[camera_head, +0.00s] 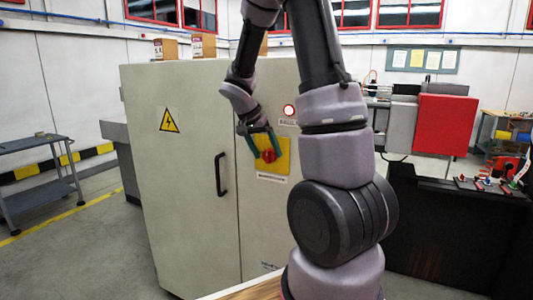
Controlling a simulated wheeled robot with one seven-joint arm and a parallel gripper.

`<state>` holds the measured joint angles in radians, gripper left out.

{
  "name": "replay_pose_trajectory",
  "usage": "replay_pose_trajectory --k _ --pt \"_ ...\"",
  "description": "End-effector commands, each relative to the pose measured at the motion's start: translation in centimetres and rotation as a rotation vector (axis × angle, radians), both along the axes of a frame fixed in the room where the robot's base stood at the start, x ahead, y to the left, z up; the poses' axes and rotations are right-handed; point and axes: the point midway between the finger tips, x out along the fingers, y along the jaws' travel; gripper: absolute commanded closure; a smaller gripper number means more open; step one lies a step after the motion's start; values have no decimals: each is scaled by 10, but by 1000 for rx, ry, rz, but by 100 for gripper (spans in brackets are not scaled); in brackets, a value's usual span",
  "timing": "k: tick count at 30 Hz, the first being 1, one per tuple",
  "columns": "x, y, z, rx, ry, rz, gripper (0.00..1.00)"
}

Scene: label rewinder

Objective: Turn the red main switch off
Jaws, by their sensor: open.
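The red main switch (268,156) sits on a yellow plate (283,160) on the front of a pale cabinet. My gripper (262,154) is in front of the plate with its two teal fingers spread. One finger shows on each side of the red knob. I cannot tell whether the fingers touch the knob. The exact angle of the knob is too small to read.
The cabinet (180,190) has a black handle (221,174) left of the switch and a lit red lamp (289,110) above it. A grey cart (40,170) stands at far left. My arm hides the cabinet's right side. Floor at left is clear.

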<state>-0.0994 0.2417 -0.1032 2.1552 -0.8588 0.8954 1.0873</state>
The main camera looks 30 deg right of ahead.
Motion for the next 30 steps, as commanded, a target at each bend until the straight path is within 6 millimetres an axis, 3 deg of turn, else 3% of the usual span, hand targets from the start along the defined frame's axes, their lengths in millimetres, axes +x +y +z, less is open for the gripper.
replay_pose_trajectory --k 11,14,18,30 --pt "0 -4 -7 0 0 -1 12" --pt "0 -4 -7 0 0 -1 42" --pt "1 -3 -7 1 -1 0 96" --pt "2 -2 -8 -46 58 1 97"
